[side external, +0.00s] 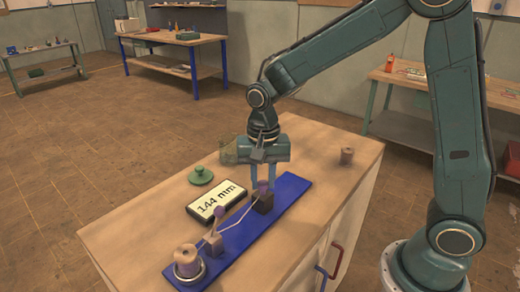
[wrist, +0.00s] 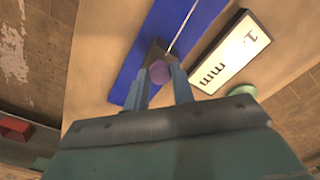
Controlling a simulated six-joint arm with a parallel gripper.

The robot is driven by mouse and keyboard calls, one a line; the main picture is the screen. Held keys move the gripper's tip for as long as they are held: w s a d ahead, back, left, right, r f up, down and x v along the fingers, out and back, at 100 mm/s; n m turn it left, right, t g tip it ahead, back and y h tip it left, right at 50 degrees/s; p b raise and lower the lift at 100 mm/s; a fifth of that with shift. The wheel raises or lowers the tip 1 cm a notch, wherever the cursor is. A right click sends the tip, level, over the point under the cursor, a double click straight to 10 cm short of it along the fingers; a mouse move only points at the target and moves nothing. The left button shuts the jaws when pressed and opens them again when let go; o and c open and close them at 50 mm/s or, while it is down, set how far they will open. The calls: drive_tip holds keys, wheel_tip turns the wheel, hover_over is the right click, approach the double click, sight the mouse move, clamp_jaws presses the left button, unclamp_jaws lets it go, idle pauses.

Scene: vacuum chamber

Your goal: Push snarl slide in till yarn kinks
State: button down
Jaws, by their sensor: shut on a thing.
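The snarl slide is a dark block (side external: 264,203) with a purple knob (side external: 263,187), standing on a long blue base (side external: 240,232). My gripper (side external: 263,186) points down with its two blue fingers at the knob, shut on it. In the wrist view the purple knob (wrist: 158,72) sits between the fingertips, with the dark block (wrist: 153,52) beyond. The yarn looks straight here; fine kinks cannot be made out.
A display (side external: 217,203) beside the base reads 144 mm. A green lidlike disc (side external: 201,176) lies behind it. Another spool (side external: 347,156) stands at the bench's far right. The wooden bench top (side external: 310,185) is clear right of the base. Other benches stand farther back.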

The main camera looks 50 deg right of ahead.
drive_tip(key=c, duration=1.2)
unclamp_jaws()
drive_tip(key=shift+r, duration=0.1)
wheel_tip(320, 180, up, 14)
drive_tip(key=shift+f, duration=0.15)
drive_tip(key=s+d+n+t, duration=0.1)
drive_tip(key=s+n+t, duration=0.1)
drive_tip(key=s, duration=0.4)
drive_tip(key=s+d+n+t, duration=0.1)
drive_tip(key=s+d+n, duration=0.1)
drive_tip(key=s+n, duration=0.2)
drive_tip(key=s+d+n+t, duration=0.2)
drive_tip(key=s+n, duration=0.1)
drive_tip(key=s, duration=0.6)
drive_tip(key=shift+s+f+t, duration=0.3)
drive_tip(key=shift+s, duration=0.05)
